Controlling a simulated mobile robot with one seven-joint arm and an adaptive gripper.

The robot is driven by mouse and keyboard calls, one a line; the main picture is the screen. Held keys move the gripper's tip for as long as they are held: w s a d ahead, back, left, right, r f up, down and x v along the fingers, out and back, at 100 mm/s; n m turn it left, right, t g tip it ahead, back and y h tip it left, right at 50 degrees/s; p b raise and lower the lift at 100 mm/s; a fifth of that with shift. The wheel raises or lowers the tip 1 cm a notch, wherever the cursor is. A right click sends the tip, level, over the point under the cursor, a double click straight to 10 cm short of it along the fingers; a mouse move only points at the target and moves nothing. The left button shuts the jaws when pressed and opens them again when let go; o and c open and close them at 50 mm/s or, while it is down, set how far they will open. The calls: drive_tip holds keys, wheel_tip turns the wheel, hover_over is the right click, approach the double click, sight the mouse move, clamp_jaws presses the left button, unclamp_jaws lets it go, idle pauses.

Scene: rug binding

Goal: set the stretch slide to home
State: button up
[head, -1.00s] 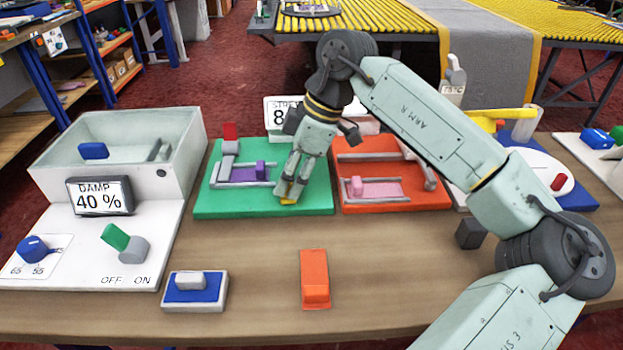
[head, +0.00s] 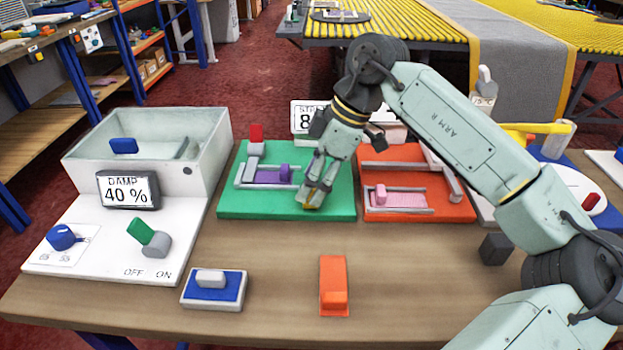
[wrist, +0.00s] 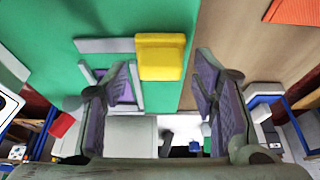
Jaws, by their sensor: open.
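The green board (head: 235,207) carries grey rails (head: 243,175), a purple block (head: 279,174) between them and a red-topped grey lever (head: 256,134) at the back. A yellow block (wrist: 160,57) is at the board's right side. I cannot tell for certain which part is the stretch slide. My gripper (head: 316,195) points down over the board's right part, at the yellow block. In the wrist view its fingers stand apart, with the yellow block ahead between their tips, not clasped.
An orange board (head: 440,210) with rails and a pink block lies just right of the green one. A white panel and bin (head: 90,245) with a "DAMP 40 %" display stand left. A blue switch (head: 213,287) and an orange block (head: 334,285) sit in front.

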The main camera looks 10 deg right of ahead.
drive_tip(key=v, duration=1.1)
drive_tip(key=shift+r, duration=0.2)
drive_tip(key=shift+s+d, duration=0.1)
drive_tip(key=shift+d, duration=0.05)
